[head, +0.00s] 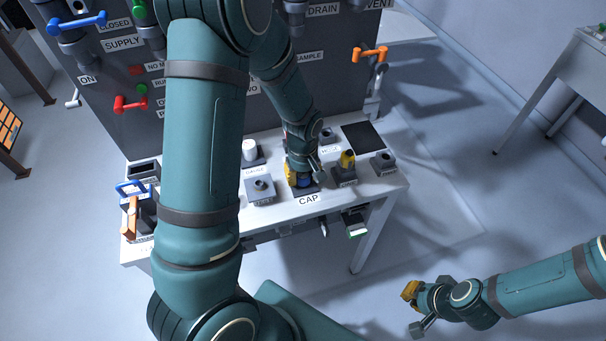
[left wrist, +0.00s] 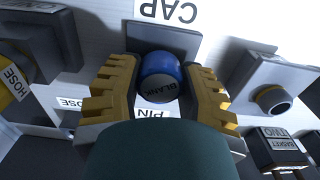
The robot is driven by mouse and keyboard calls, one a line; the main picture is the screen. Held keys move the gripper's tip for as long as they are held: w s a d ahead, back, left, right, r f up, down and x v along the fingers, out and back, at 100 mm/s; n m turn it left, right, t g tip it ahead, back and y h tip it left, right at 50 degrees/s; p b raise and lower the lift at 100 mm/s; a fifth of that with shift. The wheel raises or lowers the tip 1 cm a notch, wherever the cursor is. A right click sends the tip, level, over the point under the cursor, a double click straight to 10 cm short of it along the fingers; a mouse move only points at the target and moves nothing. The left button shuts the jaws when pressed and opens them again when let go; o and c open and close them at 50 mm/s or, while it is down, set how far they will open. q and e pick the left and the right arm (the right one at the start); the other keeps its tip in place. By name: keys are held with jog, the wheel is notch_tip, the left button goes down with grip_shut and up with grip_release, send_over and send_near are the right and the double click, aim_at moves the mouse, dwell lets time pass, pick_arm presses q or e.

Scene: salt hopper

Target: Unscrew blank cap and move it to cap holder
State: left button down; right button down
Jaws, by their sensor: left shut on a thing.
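The blank cap (left wrist: 160,78) is blue with a dark face lettered BLANK. It shows between the yellow fingers of my left gripper (left wrist: 161,88) in the left wrist view. In the head view, my left gripper (head: 300,181) is down at the grey block behind the CAP label, and the blue cap (head: 305,182) shows there. The cap holder (left wrist: 136,33) is the grey block by the CAP label (left wrist: 180,12). The cap is at this block; I cannot tell whether it is seated. My right gripper (head: 413,309) is open and empty, away from the bench at lower right.
The white bench (head: 283,213) carries a block with a round fitting (head: 261,187) left of the cap holder and a yellow-topped part (head: 347,159) to its right. A dark panel (head: 120,75) with valve handles stands behind. Open floor lies at right.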

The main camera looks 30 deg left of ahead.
aim_at(303, 174)
pick_arm(q)
jog(key=shift+f+b, duration=0.4)
jog(key=shift+f, duration=0.2)
grip_release()
dwell(0.5)
jog(key=shift+r, duration=0.1)
jog(key=shift+r+p, duration=2.4)
jog(key=shift+r, duration=0.6)
